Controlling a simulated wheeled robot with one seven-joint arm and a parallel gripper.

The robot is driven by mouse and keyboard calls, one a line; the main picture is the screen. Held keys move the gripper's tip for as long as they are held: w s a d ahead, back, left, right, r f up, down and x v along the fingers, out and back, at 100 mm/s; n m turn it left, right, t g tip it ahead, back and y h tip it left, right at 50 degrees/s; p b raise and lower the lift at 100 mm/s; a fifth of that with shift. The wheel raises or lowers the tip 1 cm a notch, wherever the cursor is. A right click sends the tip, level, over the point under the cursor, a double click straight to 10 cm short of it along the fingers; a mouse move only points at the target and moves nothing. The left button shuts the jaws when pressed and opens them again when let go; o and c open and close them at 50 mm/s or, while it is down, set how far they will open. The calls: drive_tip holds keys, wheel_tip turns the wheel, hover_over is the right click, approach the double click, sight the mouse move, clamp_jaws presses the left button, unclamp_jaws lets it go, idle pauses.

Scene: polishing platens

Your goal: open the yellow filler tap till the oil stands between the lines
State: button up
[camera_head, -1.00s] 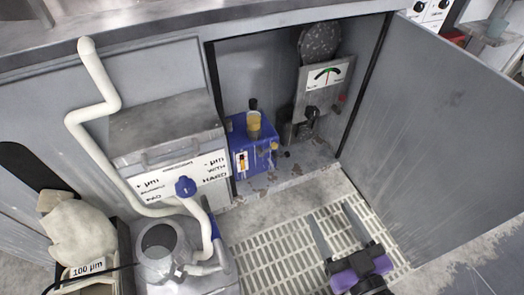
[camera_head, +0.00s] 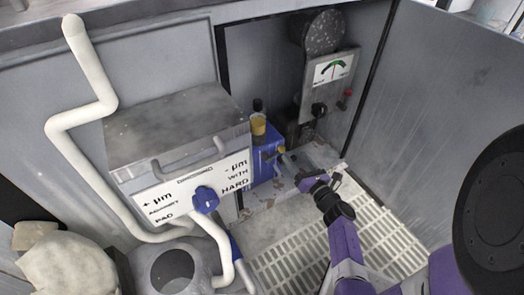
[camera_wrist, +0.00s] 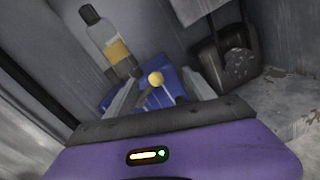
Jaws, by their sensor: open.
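The blue oil unit (camera_head: 264,168) stands inside the open bay, partly hidden by the grey box in front. A bottle of yellow oil with a dark cap (camera_head: 258,124) stands upright on it; it also shows in the wrist view (camera_wrist: 113,46). The yellow tap (camera_wrist: 155,78) shows as a round knob against the blue housing (camera_wrist: 165,92). My gripper (camera_head: 287,162) is open in front of the unit, and in the wrist view its fingers lie either side of the knob. I cannot tell whether they touch it. The level lines are not readable.
A grey box with a blue knob (camera_head: 206,200) and white pipes (camera_head: 80,110) stands left of the bay. The open door (camera_head: 440,110) bounds the right side. A white grating (camera_head: 290,262) covers the floor.

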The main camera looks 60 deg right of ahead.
sight(280, 148)
drive_tip(key=shift+w+d+f+n+y+b, duration=0.2)
drive_tip(key=shift+w+d+n+b, duration=0.2)
drive_tip(key=shift+w+n, duration=0.65)
drive_tip(key=shift+w+d+f+n+y+b, duration=0.2)
drive_tip(key=shift+w+d+n+b, duration=0.25)
drive_tip(key=shift+w, duration=1.1)
drive_tip(key=shift+w+d+f+n+y+b, duration=0.2)
drive_tip(key=shift+w+n+b, duration=0.4)
drive_tip(key=shift+w, duration=0.7)
drive_tip(key=shift+r, duration=0.1)
drive_tip(key=shift+c, duration=0.4)
